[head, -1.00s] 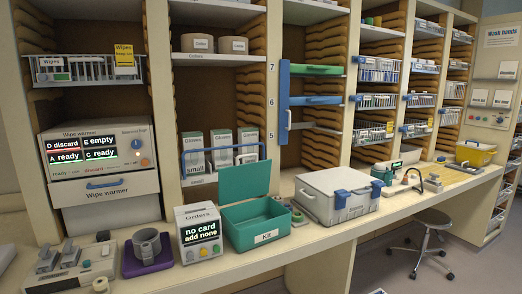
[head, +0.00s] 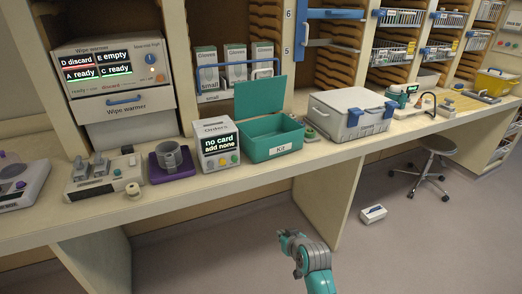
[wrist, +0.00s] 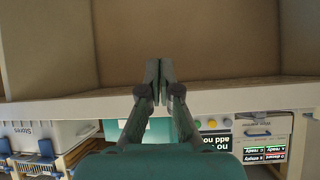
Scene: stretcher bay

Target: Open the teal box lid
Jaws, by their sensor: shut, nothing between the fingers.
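The teal box (head: 272,148), labelled "Kit", stands on the counter in the head view. Its lid (head: 259,95) stands raised at the back, so the box is open, and its inside shows. My gripper (head: 284,236) is low in front of the counter, over the floor and apart from the box. In the wrist view my gripper (wrist: 158,66) has its fingers together with nothing between them. The wrist picture is upside down, and a teal patch of the box shows partly behind the fingers.
An orders display (head: 218,145) stands left of the box, and a grey case (head: 350,112) with blue latches stands right of it. The counter's front edge (head: 200,190) lies between my gripper and the box. A stool (head: 432,160) and a small white box (head: 373,213) are on the floor.

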